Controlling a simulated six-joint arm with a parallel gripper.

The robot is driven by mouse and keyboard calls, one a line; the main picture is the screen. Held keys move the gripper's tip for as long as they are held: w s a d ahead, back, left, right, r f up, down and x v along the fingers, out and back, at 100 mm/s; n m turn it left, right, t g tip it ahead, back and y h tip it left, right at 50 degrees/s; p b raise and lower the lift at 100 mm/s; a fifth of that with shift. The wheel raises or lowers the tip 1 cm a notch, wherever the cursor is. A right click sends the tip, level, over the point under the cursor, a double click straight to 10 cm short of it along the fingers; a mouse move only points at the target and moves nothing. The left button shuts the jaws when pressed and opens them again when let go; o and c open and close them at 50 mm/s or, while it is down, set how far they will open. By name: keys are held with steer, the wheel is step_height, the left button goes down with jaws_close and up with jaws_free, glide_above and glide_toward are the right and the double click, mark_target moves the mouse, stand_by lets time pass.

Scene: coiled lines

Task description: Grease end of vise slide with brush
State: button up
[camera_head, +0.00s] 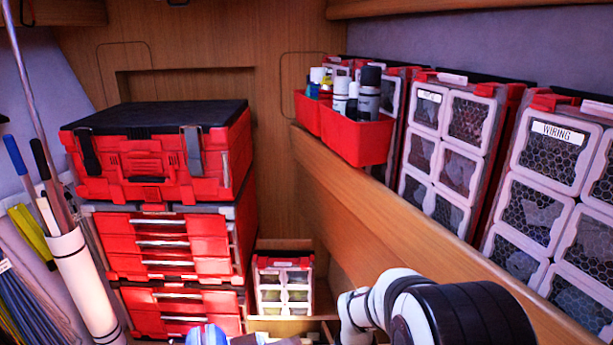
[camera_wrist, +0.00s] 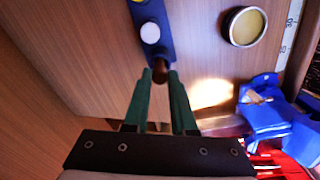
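In the wrist view my gripper (camera_wrist: 160,75) has two green fingers pointing up the picture. A small dark brown end (camera_wrist: 160,71), perhaps a handle, shows between the fingertips; whether they press on it I cannot tell. It adjoins a blue strip (camera_wrist: 152,12) with a white round spot, above the fingertips. A round tin of yellowish grease (camera_wrist: 247,27) is open to the upper right. A blue vise (camera_wrist: 268,108) is at the right. A blue piece (camera_head: 207,335), perhaps the vise, shows at the head view's bottom edge. No brush bristles are discernible. My gripper is outside the head view.
A ruler-like scale (camera_wrist: 290,28) lies beside the tin. Red tool boxes (camera_head: 165,160) are stacked at left. A red bin (camera_head: 357,138) of bottles and red-framed organizers (camera_head: 435,165) stand on the right shelf. A white tube (camera_head: 85,285) is at far left. Bare wood lies left of my fingers.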

jaws_close()
steer(key=shift+r, duration=3.25)
